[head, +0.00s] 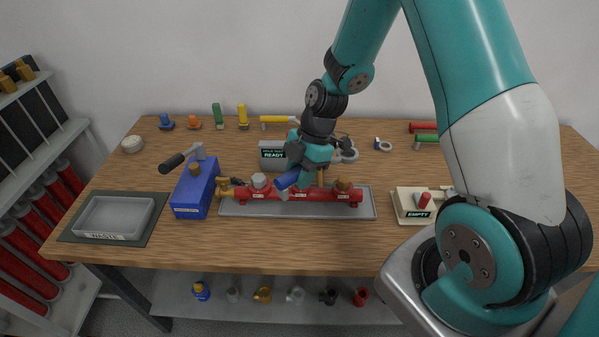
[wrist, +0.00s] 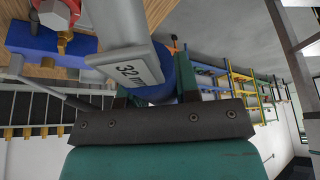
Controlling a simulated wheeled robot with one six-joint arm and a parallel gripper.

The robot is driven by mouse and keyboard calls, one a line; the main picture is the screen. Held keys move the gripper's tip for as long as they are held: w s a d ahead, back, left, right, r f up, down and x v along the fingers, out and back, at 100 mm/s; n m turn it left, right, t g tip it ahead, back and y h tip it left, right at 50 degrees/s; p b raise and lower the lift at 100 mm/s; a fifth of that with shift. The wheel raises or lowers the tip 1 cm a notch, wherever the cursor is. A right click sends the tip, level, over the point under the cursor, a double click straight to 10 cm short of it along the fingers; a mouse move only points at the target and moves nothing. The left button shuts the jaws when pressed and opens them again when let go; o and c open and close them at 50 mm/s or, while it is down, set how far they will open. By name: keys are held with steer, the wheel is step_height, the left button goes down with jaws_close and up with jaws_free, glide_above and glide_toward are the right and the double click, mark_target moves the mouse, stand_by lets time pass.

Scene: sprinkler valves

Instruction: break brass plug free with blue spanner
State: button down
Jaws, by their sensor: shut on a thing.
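My gripper (head: 292,172) is shut on the blue spanner (head: 287,180) over the middle of the red manifold (head: 315,194). In the wrist view the spanner's blue handle (wrist: 163,90) sits between the fingers, and its grey end (wrist: 125,62) reads "32 m", the rest cut off. My gripper and the spanner partly hide the manifold's middle. I cannot tell whether the spanner touches a plug.
The manifold lies on a grey plate (head: 365,207). A blue box (head: 192,193) with a hammer-like tool (head: 182,158) stands left of it, then a grey waste tray (head: 113,217). A "READY" block (head: 271,155) is behind. An "EMPTY" stand (head: 410,211) is at right.

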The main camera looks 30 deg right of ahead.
step_height(320, 180, down, 7)
steer(key=b, duration=0.6)
steer(key=shift+b, duration=0.45)
stand_by(1.0)
steer(key=s+d+f+n+g+b, duration=0.1)
steer(key=s+d+n+b, duration=0.1)
steer(key=s+n, duration=0.1)
steer(key=s+d+f+n+g+h+b, duration=0.1)
steer(key=s+d+f+n+b, duration=0.1)
steer(key=s+n, duration=0.2)
steer(key=shift+s+d+g, duration=0.3)
steer(key=shift+s+d, duration=0.05)
steer(key=shift+s, duration=0.8)
stand_by(0.4)
steer(key=shift+w+a, duration=0.3)
stand_by(0.3)
